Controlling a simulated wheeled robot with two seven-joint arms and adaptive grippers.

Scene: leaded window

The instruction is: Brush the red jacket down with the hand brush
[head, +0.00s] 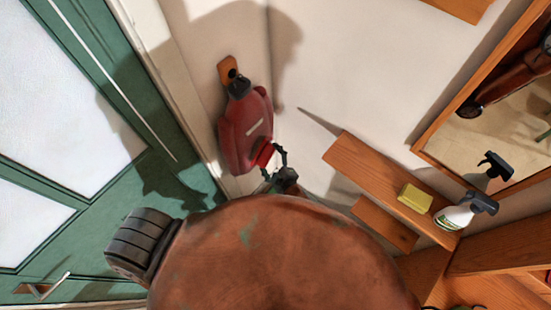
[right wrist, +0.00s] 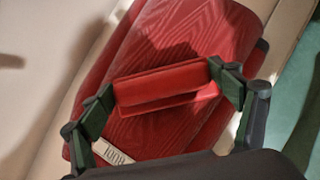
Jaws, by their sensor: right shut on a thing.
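The red jacket (head: 243,133) hangs on the wall from a wooden peg plate (head: 228,70). It has a dark collar and a pale strip on its front. In the right wrist view its red grained surface (right wrist: 185,38) fills the middle. My right gripper (head: 275,166) is at the jacket's lower right edge, shut on a red block-shaped thing, which looks like the hand brush (right wrist: 165,84). The brush lies across between the two fingers, in front of the jacket. Its bristles are hidden, and I cannot tell whether it touches the cloth. My left gripper is not in view.
A wooden shelf (head: 365,172) on the right holds a yellow sponge (head: 415,197) and a spray bottle (head: 464,212). A wood-framed mirror (head: 505,110) hangs above it. A green glazed door (head: 120,130) stands at the left. My brown body covers the lower middle.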

